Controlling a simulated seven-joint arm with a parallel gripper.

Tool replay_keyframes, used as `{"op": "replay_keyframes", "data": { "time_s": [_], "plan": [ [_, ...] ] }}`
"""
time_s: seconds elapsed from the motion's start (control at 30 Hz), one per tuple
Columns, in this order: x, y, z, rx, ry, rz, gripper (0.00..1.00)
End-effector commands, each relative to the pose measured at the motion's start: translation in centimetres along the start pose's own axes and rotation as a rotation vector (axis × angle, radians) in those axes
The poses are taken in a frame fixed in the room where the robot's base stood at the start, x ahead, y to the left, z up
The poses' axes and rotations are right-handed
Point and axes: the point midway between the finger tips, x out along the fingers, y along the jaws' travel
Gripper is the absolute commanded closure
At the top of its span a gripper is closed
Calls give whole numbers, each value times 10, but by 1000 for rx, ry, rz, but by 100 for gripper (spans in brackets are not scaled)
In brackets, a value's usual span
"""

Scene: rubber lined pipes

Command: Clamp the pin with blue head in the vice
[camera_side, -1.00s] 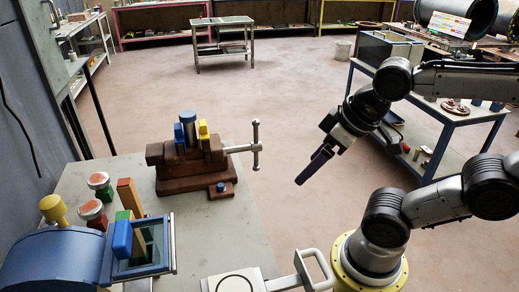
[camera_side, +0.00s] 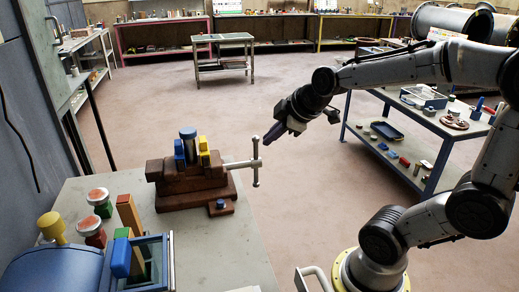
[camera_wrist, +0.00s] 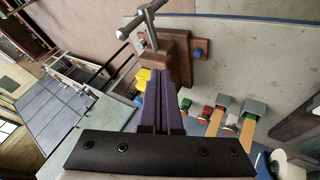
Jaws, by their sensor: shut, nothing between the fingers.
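The brown vice (camera_side: 165,190) stands on the grey workbench, its silver screw handle (camera_side: 257,162) pointing right. A grey cylinder with a blue top, seemingly the pin (camera_side: 187,134), stands upright at the vice's top between a blue block (camera_side: 179,152) and a yellow block (camera_side: 204,150). Whether the jaws press on it I cannot tell. My gripper (camera_side: 268,132) is shut and empty, in the air to the right of the vice. In the wrist view its purple fingers (camera_wrist: 163,82) are together, with the vice (camera_wrist: 180,58) behind them; the pin is not clearly visible there.
A small blue knob (camera_side: 220,204) sits on the vice's brown foot. Red-topped stamps (camera_side: 101,200), a wooden block (camera_side: 130,212) and a blue-framed box (camera_side: 148,258) stand at the bench's front left. A blue trolley (camera_side: 432,128) is at the right. The floor between is clear.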

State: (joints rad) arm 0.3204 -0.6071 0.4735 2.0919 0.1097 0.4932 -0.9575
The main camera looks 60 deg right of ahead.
Motion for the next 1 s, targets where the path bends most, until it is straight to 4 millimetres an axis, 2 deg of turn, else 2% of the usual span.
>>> {"op": "replay_keyframes", "data": {
  "time_s": [0.03, 0.1, 0.17, 0.37, 0.8, 1.0],
  "plan": [
    [9, 5, 11, 31, -30, -3, 100],
    [14, 7, 21, 54, -55, -7, 100],
    [16, 9, 24, 64, -63, -5, 100],
    [33, 8, 27, 67, -68, -9, 100],
    [118, 7, 32, 68, -68, -9, 100],
    [126, 31, 34, 70, -66, -3, 100]
  ]
}}
